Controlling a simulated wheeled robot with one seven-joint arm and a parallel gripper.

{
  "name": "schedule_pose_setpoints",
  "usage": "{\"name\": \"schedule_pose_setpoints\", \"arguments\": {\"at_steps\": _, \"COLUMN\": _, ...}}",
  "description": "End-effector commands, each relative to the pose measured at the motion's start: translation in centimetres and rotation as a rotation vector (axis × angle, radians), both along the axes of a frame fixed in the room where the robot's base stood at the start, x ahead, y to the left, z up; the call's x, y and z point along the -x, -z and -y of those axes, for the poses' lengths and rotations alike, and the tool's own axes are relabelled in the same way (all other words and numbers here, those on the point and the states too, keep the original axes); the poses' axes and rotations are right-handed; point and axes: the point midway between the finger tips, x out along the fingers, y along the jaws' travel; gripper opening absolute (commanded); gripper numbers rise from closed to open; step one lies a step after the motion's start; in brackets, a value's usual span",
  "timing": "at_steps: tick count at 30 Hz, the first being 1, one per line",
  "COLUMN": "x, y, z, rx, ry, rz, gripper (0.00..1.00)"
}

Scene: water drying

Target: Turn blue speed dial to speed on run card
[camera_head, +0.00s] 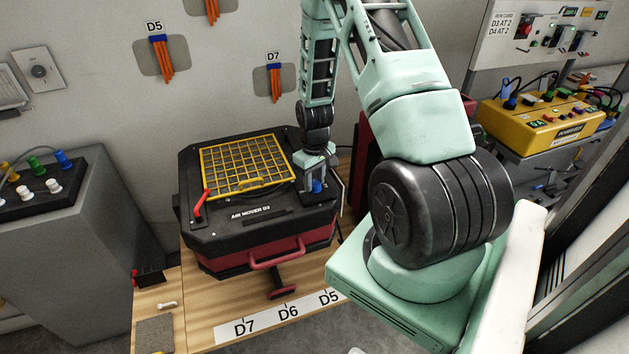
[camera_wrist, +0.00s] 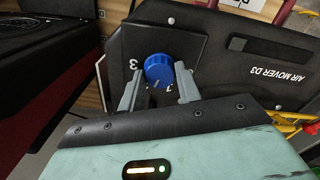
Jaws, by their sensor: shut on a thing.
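The blue speed dial (camera_head: 317,187) sits on the top right corner of the black air mover D3 (camera_head: 262,226). In the wrist view the blue dial (camera_wrist: 158,67) lies between the two fingers of my gripper (camera_wrist: 159,76), one on each side, and the gripper is shut on it. A "3" shows left of the dial and what looks like a "1" below it. The dial's exact setting is hard to tell. In the head view my gripper (camera_head: 315,178) reaches down over the dial. The run card (camera_head: 502,24) on the back right panel reads D3 at 2 and D4 at 2.
The air mover has a yellow grille (camera_head: 245,165), a red lever (camera_head: 202,204) and a red front handle (camera_head: 277,252). It stands on a wooden bench (camera_head: 200,325) labelled D7, D6, D5. A red-sided machine stands close to its right. A yellow control box (camera_head: 540,125) is farther right.

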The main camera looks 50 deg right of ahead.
Motion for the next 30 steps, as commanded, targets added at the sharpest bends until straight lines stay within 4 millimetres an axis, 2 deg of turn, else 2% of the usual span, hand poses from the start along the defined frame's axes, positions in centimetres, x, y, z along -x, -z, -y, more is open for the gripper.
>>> {"name": "schedule_pose_setpoints", "arguments": {"at_steps": 12, "x": -0.09, "y": -0.06, "z": 0.03, "rx": 0.0, "ry": 0.2, "rz": 0.002, "gripper": 0.11}}
{"name": "schedule_pose_setpoints", "arguments": {"at_steps": 29, "x": -0.09, "y": -0.11, "z": 0.06, "rx": 0.001, "ry": 0.231, "rz": 0.002, "gripper": 0.11}}
{"name": "schedule_pose_setpoints", "arguments": {"at_steps": 30, "x": -0.09, "y": -0.11, "z": 0.06, "rx": 0.001, "ry": 0.231, "rz": 0.002, "gripper": 0.36}}
